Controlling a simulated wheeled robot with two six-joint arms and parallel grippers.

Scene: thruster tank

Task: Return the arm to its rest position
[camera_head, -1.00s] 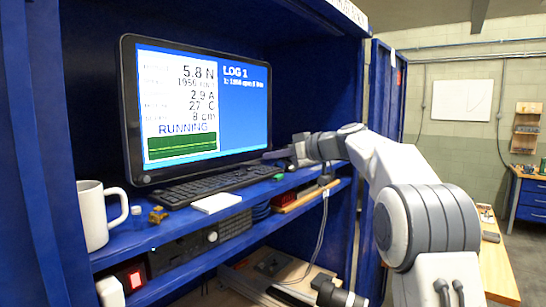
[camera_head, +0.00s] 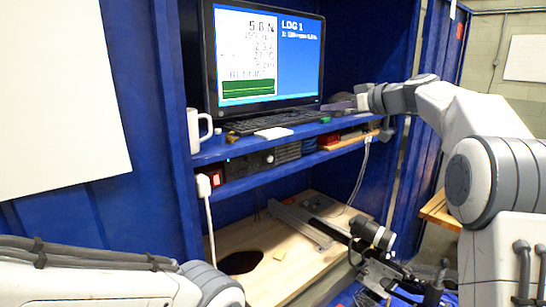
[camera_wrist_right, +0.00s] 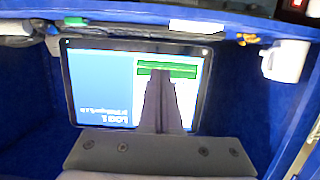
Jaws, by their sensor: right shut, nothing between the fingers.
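My right arm comes in from the right in the head view. Its gripper (camera_head: 343,106) is at the right end of the shelf, beside the keyboard and right of the monitor. In the right wrist view the fingers (camera_wrist_right: 161,75) are together with nothing between them. They show in front of the monitor, which appears upside down there. My left arm (camera_head: 100,285) lies low across the bottom left of the head view. Its gripper is not in view.
The monitor (camera_head: 268,52) shows RUNNING and LOG 1. A white mug (camera_head: 195,130), keyboard (camera_head: 275,121) and white pad (camera_head: 273,133) are on the blue shelf (camera_head: 225,150). Below, a wooden board (camera_head: 225,240) has a dark hole. The cabinet's right wall is close to my right arm.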

